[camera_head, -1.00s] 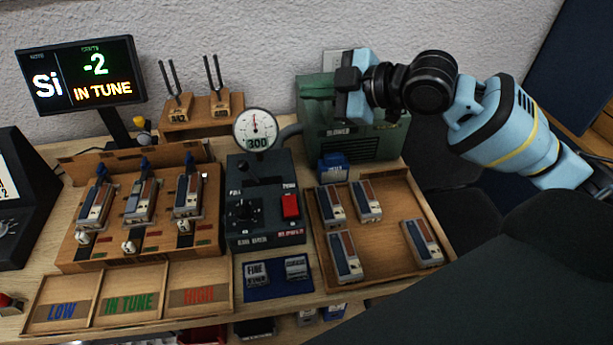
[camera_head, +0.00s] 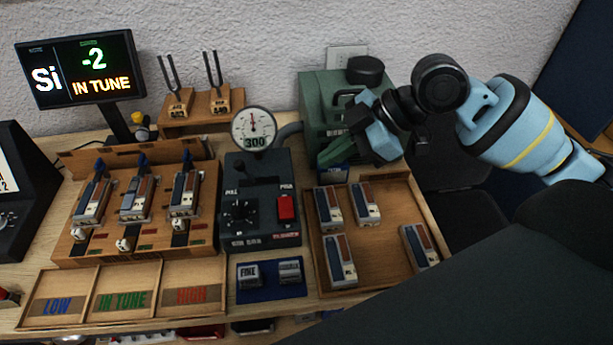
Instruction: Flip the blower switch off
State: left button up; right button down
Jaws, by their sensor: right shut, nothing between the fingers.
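The dark control box (camera_head: 258,215) stands at the middle of the bench, with a lever, a knob and a red rocker switch (camera_head: 286,208) at its right; its small lettering is too blurred to read. A round gauge (camera_head: 254,128) above it shows 300. The green blower box (camera_head: 318,95) stands behind and to the right, joined by a grey hose. My right gripper (camera_head: 326,158) is shut and empty in front of the blower box, above and to the right of the red switch and apart from it. It hides part of the blower's front. My left gripper is not in view.
A wooden tray (camera_head: 392,184) with several reed blocks lies below my right gripper. A wooden rack (camera_head: 140,250) with three blocks stands left of the control box. A tuner display (camera_head: 82,72) reads -2, IN TUNE. A blue mat (camera_head: 272,293) lies in front.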

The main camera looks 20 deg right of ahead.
send_over(279, 202)
jog(key=s+d, duration=0.2)
jog(key=f, duration=0.7)
jog(key=shift+w+d, duration=0.2)
jog(key=shift+w, duration=0.05)
jog(key=shift+w+d+f, duration=0.1)
jog(key=shift+d+f, duration=0.1)
jog(key=shift+f, duration=1)
jog(key=shift+w+f, duration=0.1)
jog(key=shift+f, duration=0.55)
